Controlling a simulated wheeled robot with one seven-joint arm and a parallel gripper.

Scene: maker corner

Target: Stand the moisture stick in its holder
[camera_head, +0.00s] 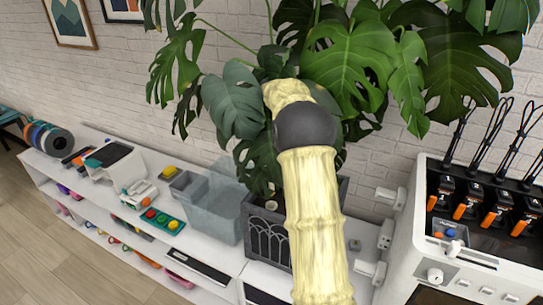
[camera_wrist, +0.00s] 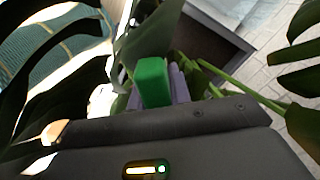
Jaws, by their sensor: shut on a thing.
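In the wrist view my gripper (camera_wrist: 155,92) is shut on a green block-shaped piece, which I take to be the top of the moisture stick (camera_wrist: 153,80). The rest of the stick is hidden. Leaves surround the gripper there. In the head view my arm crosses the middle and reaches into the monstera plant (camera_head: 345,60); the gripper itself is hidden behind arm and leaves. The plant stands in a dark grey planter (camera_head: 262,232) on the white shelf. I cannot make out the stick's holder in either view.
Large leaves hang close around my arm. Left of the planter stand clear bins (camera_head: 212,205) and a button panel (camera_head: 162,221) on the shelf top (camera_head: 100,205). A white machine (camera_head: 400,255) with orange-tipped parts stands at the right. A brick wall is behind.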

